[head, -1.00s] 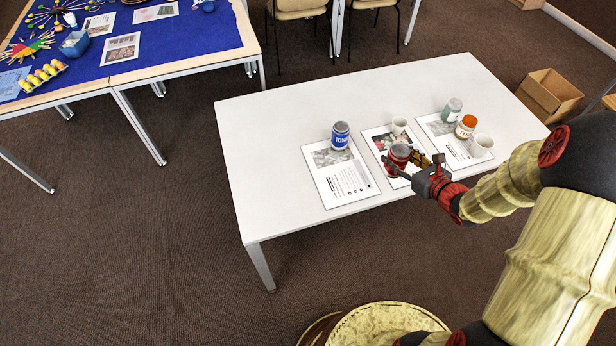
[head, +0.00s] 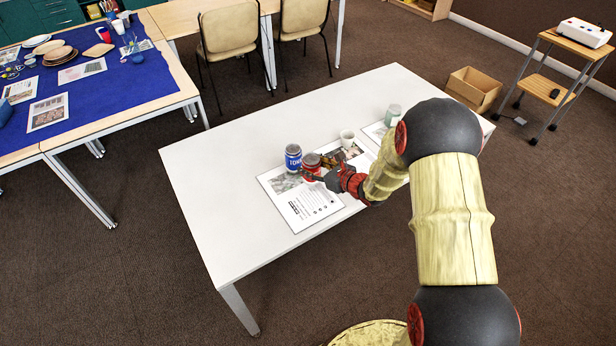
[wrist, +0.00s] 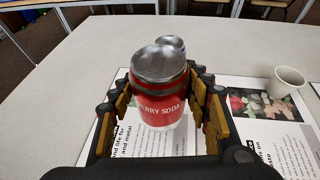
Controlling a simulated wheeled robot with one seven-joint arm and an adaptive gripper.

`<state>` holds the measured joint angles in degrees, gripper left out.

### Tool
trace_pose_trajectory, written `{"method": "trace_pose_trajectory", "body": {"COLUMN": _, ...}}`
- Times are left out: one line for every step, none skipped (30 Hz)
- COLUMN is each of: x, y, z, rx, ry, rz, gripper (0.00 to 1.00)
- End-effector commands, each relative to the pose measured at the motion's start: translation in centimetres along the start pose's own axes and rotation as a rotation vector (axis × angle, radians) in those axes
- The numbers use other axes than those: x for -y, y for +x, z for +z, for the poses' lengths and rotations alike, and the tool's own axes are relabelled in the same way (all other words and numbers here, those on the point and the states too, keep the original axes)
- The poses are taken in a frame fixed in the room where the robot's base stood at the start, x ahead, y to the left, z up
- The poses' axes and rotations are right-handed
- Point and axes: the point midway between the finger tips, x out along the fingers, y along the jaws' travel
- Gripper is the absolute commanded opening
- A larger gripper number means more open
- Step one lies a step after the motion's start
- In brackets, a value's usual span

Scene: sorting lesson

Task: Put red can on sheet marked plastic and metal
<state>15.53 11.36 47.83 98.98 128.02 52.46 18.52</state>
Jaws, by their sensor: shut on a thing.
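The red can (head: 312,161), lettered "...RRY SODA" in the wrist view (wrist: 160,108), is between the fingers of my gripper (wrist: 160,118), which is shut on it. The can is upright, over the left sheet (head: 300,208). That sheet's partly covered heading reads "...ond life for ... and metal" in the wrist view (wrist: 118,140). I cannot tell whether the can's base touches the paper. A blue can (head: 293,157) stands on the sheet's far part, just left of the red can. In the wrist view it is mostly hidden behind the red can.
A pale green-grey jar (head: 392,115) stands farther right. The white table (head: 215,190) is clear on its left. A cardboard box (head: 474,88) is on the floor.

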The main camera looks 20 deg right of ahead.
Motion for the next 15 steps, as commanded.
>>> {"method": "trace_pose_trajectory", "body": {"x": 0.0, "y": 0.8, "z": -0.5, "rx": 0.000, "ry": 0.000, "rz": 0.001, "gripper": 0.37}}
{"method": "trace_pose_trajectory", "body": {"x": 0.1, "y": 1.1, "z": -0.7, "rx": 0.000, "ry": 0.000, "rz": 0.000, "gripper": 0.37}}
{"method": "trace_pose_trajectory", "body": {"x": 0.1, "y": 1.4, "z": -0.8, "rx": 0.001, "ry": 0.000, "rz": -0.001, "gripper": 0.37}}
{"method": "trace_pose_trajectory", "body": {"x": 0.2, "y": 1.6, "z": -0.8, "rx": 0.001, "ry": -0.001, "rz": -0.001, "gripper": 0.37}}
{"method": "trace_pose_trajectory", "body": {"x": 0.2, "y": 1.7, "z": -0.8, "rx": 0.001, "ry": -0.001, "rz": -0.001, "gripper": 0.37}}
{"method": "trace_pose_trajectory", "body": {"x": 0.2, "y": 1.8, "z": -0.9, "rx": 0.001, "ry": -0.001, "rz": -0.001, "gripper": 0.37}}
{"method": "trace_pose_trajectory", "body": {"x": 0.2, "y": 1.9, "z": -0.9, "rx": 0.001, "ry": -0.001, "rz": -0.001, "gripper": 0.37}}
{"method": "trace_pose_trajectory", "body": {"x": 0.2, "y": 2.1, "z": -1.0, "rx": 0.001, "ry": -0.001, "rz": -0.001, "gripper": 0.37}}
{"method": "trace_pose_trajectory", "body": {"x": 0.2, "y": 2.4, "z": -1.2, "rx": 0.000, "ry": -0.001, "rz": 0.000, "gripper": 0.37}}
{"method": "trace_pose_trajectory", "body": {"x": 0.2, "y": 2.7, "z": -1.4, "rx": 0.000, "ry": -0.001, "rz": 0.000, "gripper": 0.37}}
{"method": "trace_pose_trajectory", "body": {"x": 0.2, "y": 3.1, "z": -1.7, "rx": 0.000, "ry": -0.001, "rz": 0.001, "gripper": 0.37}}
{"method": "trace_pose_trajectory", "body": {"x": 0.2, "y": 3.3, "z": -2.3, "rx": 0.000, "ry": -0.001, "rz": 0.000, "gripper": 0.37}}
{"method": "trace_pose_trajectory", "body": {"x": 0.2, "y": 3.5, "z": -2.8, "rx": 0.000, "ry": -0.001, "rz": 0.000, "gripper": 0.37}}
{"method": "trace_pose_trajectory", "body": {"x": 0.2, "y": 3.6, "z": -3.3, "rx": 0.000, "ry": 0.000, "rz": -0.001, "gripper": 0.37}}
{"method": "trace_pose_trajectory", "body": {"x": 0.2, "y": 3.9, "z": -3.9, "rx": 0.000, "ry": 0.000, "rz": -0.001, "gripper": 0.37}}
